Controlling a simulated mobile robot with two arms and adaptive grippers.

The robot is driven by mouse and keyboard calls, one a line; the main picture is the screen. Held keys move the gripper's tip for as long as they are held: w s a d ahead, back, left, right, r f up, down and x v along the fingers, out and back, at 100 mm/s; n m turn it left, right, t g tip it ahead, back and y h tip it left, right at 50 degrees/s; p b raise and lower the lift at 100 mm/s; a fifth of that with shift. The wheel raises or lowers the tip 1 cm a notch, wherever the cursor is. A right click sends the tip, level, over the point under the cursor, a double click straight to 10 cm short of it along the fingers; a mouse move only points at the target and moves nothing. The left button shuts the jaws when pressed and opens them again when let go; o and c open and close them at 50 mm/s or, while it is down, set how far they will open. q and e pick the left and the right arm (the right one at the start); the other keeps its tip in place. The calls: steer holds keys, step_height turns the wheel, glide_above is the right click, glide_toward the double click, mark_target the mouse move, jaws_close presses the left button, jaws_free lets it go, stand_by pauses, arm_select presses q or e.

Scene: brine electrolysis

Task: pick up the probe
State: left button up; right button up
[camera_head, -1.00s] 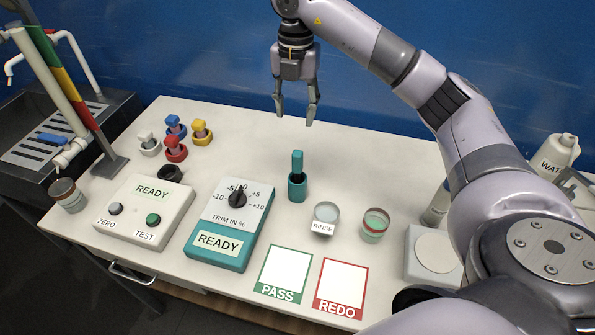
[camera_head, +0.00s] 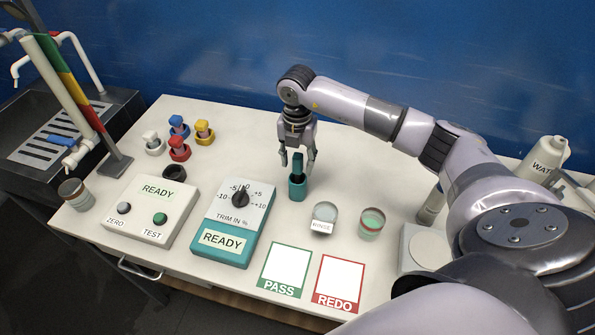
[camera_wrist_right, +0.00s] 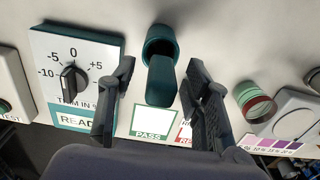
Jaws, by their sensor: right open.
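The teal probe (camera_head: 298,165) stands upright in its teal holder (camera_head: 297,189) on the table. In the right wrist view the probe (camera_wrist_right: 161,80) sits between the two fingers, with the holder (camera_wrist_right: 157,42) behind it. My right gripper (camera_head: 298,166) points down over the holder. Its fingers are open, one on each side of the probe, with a visible gap to each finger in the wrist view. My left gripper is not in view.
The teal trim box (camera_head: 233,220) stands left of the holder. The rinse cup (camera_head: 323,217) and a cup of green liquid (camera_head: 371,222) stand to the right. The PASS card (camera_head: 286,268) and REDO card (camera_head: 339,281) lie in front. Several coloured plugs (camera_head: 179,148) stand back left.

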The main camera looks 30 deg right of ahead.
mark_target(298, 176)
steer(key=shift+f, duration=1.25)
steer(key=shift+c, duration=0.4)
jaws_close()
